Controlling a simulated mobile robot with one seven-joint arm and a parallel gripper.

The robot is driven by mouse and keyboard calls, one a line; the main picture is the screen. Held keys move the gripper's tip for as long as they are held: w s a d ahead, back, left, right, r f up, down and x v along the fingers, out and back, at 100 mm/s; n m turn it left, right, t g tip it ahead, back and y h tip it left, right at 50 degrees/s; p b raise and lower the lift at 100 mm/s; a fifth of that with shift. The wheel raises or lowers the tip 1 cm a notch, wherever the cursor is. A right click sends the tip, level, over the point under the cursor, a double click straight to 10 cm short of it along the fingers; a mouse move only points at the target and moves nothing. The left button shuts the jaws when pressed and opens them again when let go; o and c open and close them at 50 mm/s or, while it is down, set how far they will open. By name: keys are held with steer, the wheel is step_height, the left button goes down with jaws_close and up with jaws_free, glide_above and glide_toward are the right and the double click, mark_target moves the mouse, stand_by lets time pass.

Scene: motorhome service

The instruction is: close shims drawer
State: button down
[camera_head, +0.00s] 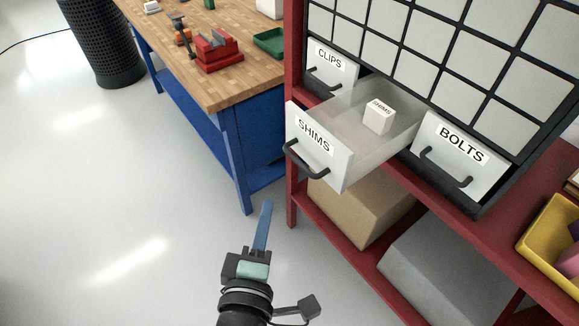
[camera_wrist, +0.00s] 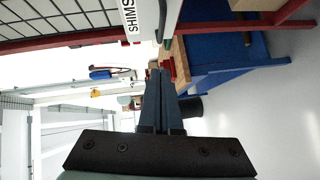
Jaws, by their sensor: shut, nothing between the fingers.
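The shims drawer (camera_head: 316,148) is pulled well out of the cabinet in the head view. Its white front has a SHIMS label and a dark bar handle. A small white box marked SHIMS (camera_head: 379,116) stands inside it. My gripper (camera_head: 267,203) is shut and empty, below and to the left of the drawer front, apart from it in the head view. In the wrist view my gripper (camera_wrist: 160,75) shows its fingers together, and the drawer front (camera_wrist: 150,15) with its label is at the top edge.
The clips drawer (camera_head: 331,68) and bolts drawer (camera_head: 462,157) flank it, both in the cabinet. A blue workbench (camera_head: 250,150) with a red vise (camera_head: 214,52) stands to the left. Boxes (camera_head: 358,212) sit on the red lower shelf.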

steer(key=w+d+f+p, duration=0.2)
steer(key=w+d+p, duration=0.1)
steer(key=w, duration=0.7)
steer(key=shift+d, duration=0.55)
steer(key=shift+r, duration=0.1)
